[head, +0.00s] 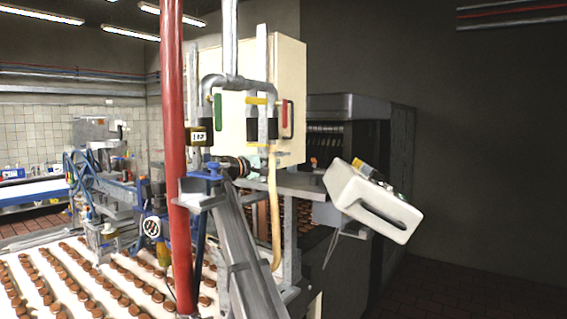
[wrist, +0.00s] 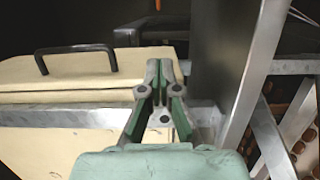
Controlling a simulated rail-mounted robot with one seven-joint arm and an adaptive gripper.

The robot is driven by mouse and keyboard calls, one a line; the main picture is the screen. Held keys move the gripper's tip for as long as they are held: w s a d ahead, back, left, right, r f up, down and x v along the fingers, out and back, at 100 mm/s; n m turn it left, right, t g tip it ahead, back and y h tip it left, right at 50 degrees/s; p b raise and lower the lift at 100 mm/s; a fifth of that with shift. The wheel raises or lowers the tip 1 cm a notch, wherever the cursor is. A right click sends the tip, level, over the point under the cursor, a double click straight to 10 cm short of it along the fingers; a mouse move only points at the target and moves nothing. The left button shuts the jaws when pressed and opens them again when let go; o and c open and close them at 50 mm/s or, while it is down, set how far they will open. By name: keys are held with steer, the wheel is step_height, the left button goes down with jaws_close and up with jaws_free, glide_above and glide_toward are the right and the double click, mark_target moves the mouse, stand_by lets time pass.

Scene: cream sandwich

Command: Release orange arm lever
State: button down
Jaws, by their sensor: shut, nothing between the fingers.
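A short yellow-orange lever (head: 257,101) lies level across the right-hand pipe fitting in the head view, in front of a cream cabinet (head: 284,75). It looks like the orange arm lever. My gripper (wrist: 160,66) has green-padded fingers, shut and empty in the wrist view. It is over a cream box (wrist: 60,75) with a black handle (wrist: 75,50). No orange lever shows clearly in the wrist view; only a thin orange strip (wrist: 110,22) stands far behind. I cannot make out my gripper in the head view.
A green lever (head: 217,113) is on the left-hand pipe and a red handle (head: 285,118) is on the right. A red post (head: 174,150) stands at left. Conveyor rows of brown biscuits (head: 90,285) run below. Metal frame bars (wrist: 258,75) stand right of my gripper.

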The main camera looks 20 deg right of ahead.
mark_target(314, 163)
steer(key=p+x, duration=0.3)
steer(key=x, duration=0.6)
steer(key=shift+d+r+p, duration=0.2)
steer(key=shift+d+p, duration=0.05)
steer(key=shift+p, duration=0.05)
steer(key=shift+s+d+f+p, duration=0.1)
steer(key=shift+s+d+p, duration=0.2)
steer(key=shift+d, duration=0.2)
steer(key=shift+s+d+p, duration=0.25)
steer(key=shift+d+p, duration=0.05)
steer(key=shift+d, duration=0.15)
steer(key=shift+s+d+f, duration=0.1)
steer(key=shift+s+d, duration=0.15)
steer(key=shift+d, duration=0.4)
steer(key=shift+d, duration=0.1)
